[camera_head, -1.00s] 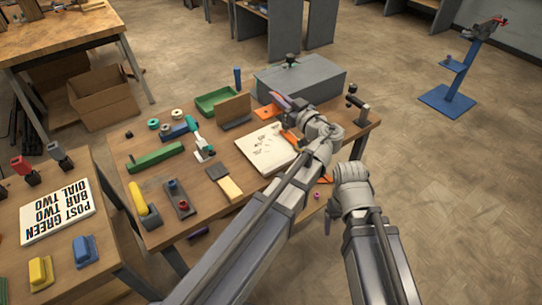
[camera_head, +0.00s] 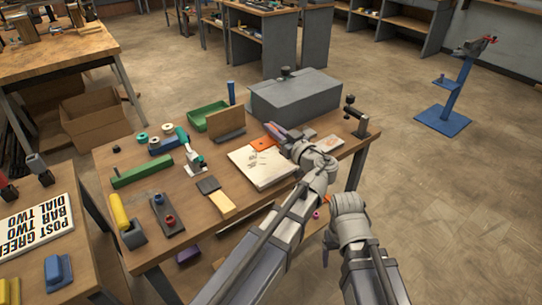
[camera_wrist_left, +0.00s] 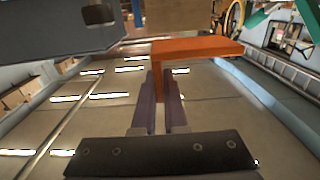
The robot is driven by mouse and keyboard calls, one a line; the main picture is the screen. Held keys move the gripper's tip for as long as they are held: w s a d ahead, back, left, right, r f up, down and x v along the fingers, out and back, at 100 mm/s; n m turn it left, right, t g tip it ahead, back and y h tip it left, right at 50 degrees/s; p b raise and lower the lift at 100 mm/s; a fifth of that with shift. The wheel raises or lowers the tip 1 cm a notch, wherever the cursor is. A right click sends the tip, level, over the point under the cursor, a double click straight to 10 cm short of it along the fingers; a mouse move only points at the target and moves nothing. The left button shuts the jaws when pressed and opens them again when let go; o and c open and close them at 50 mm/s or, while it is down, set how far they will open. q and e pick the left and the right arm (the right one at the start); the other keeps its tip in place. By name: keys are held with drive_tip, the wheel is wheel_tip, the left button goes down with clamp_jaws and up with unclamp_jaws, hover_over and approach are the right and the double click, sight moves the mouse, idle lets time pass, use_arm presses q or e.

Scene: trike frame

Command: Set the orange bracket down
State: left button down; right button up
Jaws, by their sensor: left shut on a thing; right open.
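The orange bracket (camera_head: 263,143) shows by the far edge of the white printed board (camera_head: 250,174) in the head view. My left gripper (camera_head: 281,132) is just right of it, over the far right part of the bench. In the left wrist view the bracket (camera_wrist_left: 195,48) has a flat top plate and a leg reaching down between the two purple fingers of my left gripper (camera_wrist_left: 160,95), which are shut on that leg. Whether the bracket touches the board or bench cannot be told. My right gripper (camera_head: 327,238) hangs open beside the bench's near right side, partly hidden by its wrist.
A grey box (camera_head: 300,98) stands behind the left gripper. A brown upright plate (camera_head: 226,122) and green tray (camera_head: 206,115) are left of it. A black clamp-like post (camera_head: 356,118) stands at the right bench corner. Several tools fill the left of the bench.

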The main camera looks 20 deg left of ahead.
use_arm(q)
drive_tip(key=shift+f+b, duration=0.95)
drive_tip(key=shift+f, duration=0.5)
use_arm(e)
drive_tip(key=shift+f, duration=1.45)
use_arm(q)
drive_tip(key=shift+f, duration=0.1)
use_arm(e)
drive_tip(key=shift+f, duration=0.1)
use_arm(q)
wheel_tip(320, 180, down, 4)
drive_tip(key=b, duration=0.4)
drive_tip(key=shift+f, duration=0.15)
use_arm(e)
wheel_tip(320, 180, down, 4)
drive_tip(key=shift+f, duration=0.15)
use_arm(q)
drive_tip(key=shift+b, duration=0.3)
drive_tip(key=shift+f, duration=0.2)
drive_tip(key=c, duration=1)
unclamp_jaws()
drive_tip(key=shift+o, duration=0.2)
use_arm(e)
drive_tip(key=shift+f, duration=0.2)
